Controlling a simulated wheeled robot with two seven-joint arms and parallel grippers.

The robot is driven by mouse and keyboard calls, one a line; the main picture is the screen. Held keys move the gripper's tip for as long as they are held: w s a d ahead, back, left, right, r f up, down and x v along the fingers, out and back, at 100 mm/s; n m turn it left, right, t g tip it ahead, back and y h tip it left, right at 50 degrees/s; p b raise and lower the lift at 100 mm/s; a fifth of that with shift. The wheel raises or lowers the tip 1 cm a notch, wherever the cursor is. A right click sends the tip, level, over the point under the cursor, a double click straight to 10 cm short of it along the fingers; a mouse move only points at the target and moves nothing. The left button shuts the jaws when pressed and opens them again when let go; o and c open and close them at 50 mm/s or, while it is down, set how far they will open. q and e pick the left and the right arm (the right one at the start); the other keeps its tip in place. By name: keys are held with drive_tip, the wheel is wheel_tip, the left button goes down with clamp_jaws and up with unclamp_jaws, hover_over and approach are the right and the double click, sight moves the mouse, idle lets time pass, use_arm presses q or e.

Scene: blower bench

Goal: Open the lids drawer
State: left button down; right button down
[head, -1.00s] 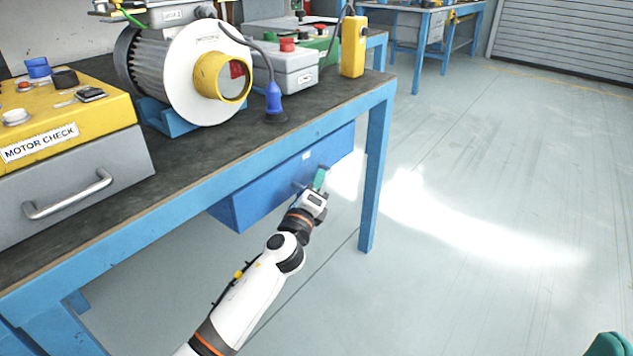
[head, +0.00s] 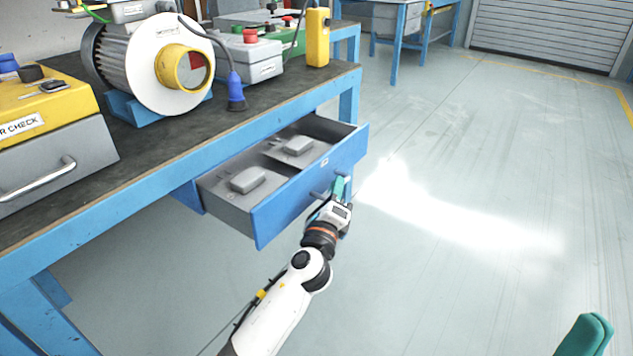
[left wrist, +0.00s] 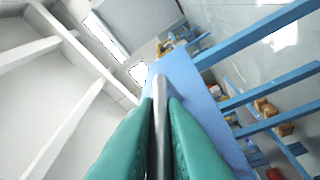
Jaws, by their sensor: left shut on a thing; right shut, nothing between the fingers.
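The lids drawer (head: 315,180) is a blue-fronted drawer under the bench top. It stands pulled out, and its grey inside with two grey lids (head: 248,180) shows in the head view. My left gripper (head: 338,188) is at the drawer front, shut on the drawer handle (head: 318,195). In the left wrist view the handle (left wrist: 161,120) is a metal bar between the green fingers. Part of the handle is hidden by the gripper in the head view. My right gripper (head: 585,338) shows only as green fingertips at the bottom right, shut and empty, away from the drawer.
The bench (head: 160,150) carries a motor (head: 150,65), a yellow motor check box (head: 45,110) with a handled grey front, a grey box with a red button (head: 250,62) and a yellow pendant (head: 317,38). A blue bench leg (head: 349,103) stands behind the drawer. The floor at right is clear.

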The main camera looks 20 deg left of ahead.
use_arm(q)
drive_tip(key=s+d, duration=0.2)
drive_tip(key=d, duration=0.3)
drive_tip(key=shift+d, duration=0.35)
drive_tip(key=c, duration=1.5)
unclamp_jaws()
drive_tip(key=shift+s, duration=0.15)
drive_tip(key=v, duration=1.2)
